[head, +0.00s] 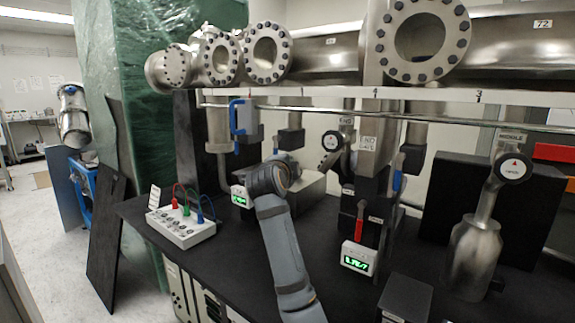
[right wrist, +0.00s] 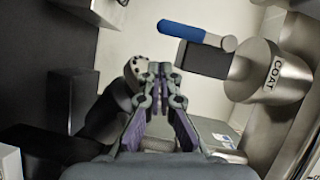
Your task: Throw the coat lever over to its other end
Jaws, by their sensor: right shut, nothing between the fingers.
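The coat lever has a blue grip (right wrist: 195,32) on a dark block, beside a metal cylinder lettered COAT (right wrist: 277,77), at the upper right of the right wrist view. My right gripper (right wrist: 160,72) is shut and empty, below and left of the blue grip and apart from it. In the head view my right arm (head: 277,235) reaches up from the bottom middle; its fingers are hidden there. The head view shows a blue handle (head: 237,117) at the left pipe and another (head: 397,183) farther right; no COAT lettering is readable there. My left gripper is not in view.
A white box with coloured cables (head: 181,225) stands at the bench's left. A red lever (head: 358,222) and green display (head: 355,258) are right of my arm. A metal vessel with a gauge (head: 474,255) stands farther right. A flanged metal tube (head: 335,50) crosses above.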

